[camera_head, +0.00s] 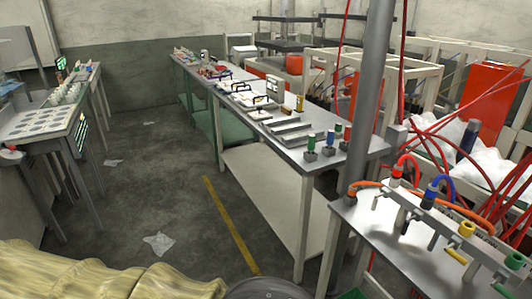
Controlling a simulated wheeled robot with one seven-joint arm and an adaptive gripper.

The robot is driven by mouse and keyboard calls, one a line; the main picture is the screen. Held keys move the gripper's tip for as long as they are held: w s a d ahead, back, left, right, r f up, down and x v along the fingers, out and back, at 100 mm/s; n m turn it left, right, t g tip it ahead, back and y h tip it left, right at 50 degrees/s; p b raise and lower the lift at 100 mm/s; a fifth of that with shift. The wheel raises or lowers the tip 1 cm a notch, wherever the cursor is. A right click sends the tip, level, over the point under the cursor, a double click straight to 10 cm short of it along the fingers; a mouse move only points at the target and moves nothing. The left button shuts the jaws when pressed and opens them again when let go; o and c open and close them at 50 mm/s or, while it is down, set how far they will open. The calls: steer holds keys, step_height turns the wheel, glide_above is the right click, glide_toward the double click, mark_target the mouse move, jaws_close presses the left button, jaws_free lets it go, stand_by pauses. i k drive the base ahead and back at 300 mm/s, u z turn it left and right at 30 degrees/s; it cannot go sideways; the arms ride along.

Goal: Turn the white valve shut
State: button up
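I cannot pick out a white valve for certain in the head view. A pale manifold bar (447,232) at the lower right carries coloured fittings: a red one (397,172) and a blue one (431,193) with hoses, a yellow one (467,229) and a green one (516,260). Small taps hang along its near side; their positions are too small to read. The bar runs along a white bench (372,228). My gripper is not in view.
A long bench (305,170) with tools and coloured pegs runs back through the middle. The left table (40,122) holds a plate with holes. The floor (150,195) between is mostly clear, with scattered scraps (158,243).

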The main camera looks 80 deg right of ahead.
mark_target(376, 198)
steer(key=z, duration=4.4)
